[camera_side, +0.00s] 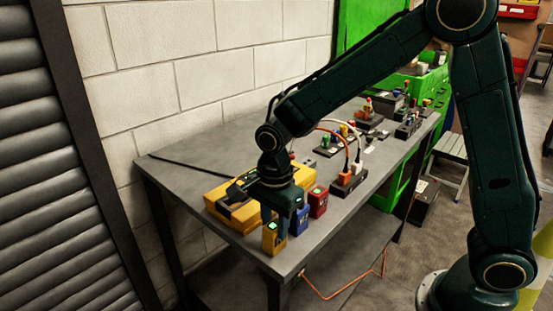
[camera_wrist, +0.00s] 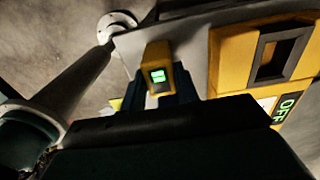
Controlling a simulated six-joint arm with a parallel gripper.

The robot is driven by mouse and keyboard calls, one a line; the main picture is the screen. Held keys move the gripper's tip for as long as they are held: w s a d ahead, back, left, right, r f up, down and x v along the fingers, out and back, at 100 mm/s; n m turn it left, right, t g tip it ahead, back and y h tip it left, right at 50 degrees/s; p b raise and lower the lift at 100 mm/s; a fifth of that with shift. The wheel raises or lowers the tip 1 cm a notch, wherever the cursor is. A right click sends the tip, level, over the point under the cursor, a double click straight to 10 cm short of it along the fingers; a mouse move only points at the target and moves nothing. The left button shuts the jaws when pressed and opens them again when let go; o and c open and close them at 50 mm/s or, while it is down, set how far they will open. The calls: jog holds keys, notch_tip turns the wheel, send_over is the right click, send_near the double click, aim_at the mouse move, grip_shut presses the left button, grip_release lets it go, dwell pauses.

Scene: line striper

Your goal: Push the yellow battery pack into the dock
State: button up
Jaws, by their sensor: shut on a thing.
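The yellow battery pack (camera_side: 274,238), with a small lit green display, is upright at the front corner of the table in the side view. It also shows in the wrist view (camera_wrist: 156,56). My gripper (camera_side: 282,222) is shut on it from above; in the wrist view the dark fingers (camera_wrist: 172,88) are at its sides. The side view does not show clearly whether its base touches the table. The dock (camera_side: 236,212) is a yellow housing behind it, partly hidden by my gripper. In the wrist view the dock (camera_wrist: 222,62) shows a dark rectangular opening and a green OFF display.
A blue pack (camera_side: 299,220) and a red pack (camera_side: 318,202) stand to the right of the yellow pack. A dark charger (camera_side: 346,186) with cables is farther along the grey table (camera_side: 185,148). The table's front edge is close to the pack.

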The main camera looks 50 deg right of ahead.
jog(key=shift+r, duration=0.7)
dwell(0.5)
jog(key=shift+r, duration=1.75)
jog(key=w+d+r, duration=0.1)
jog(key=w+r, duration=0.2)
jog(key=w, duration=0.4)
jog(key=w+d+r, duration=0.1)
jog(key=w+r, duration=0.3)
jog(key=w, duration=0.4)
jog(key=shift+f, duration=0.1)
jog(key=shift+f, duration=2.75)
jog(key=shift+f, duration=0.85)
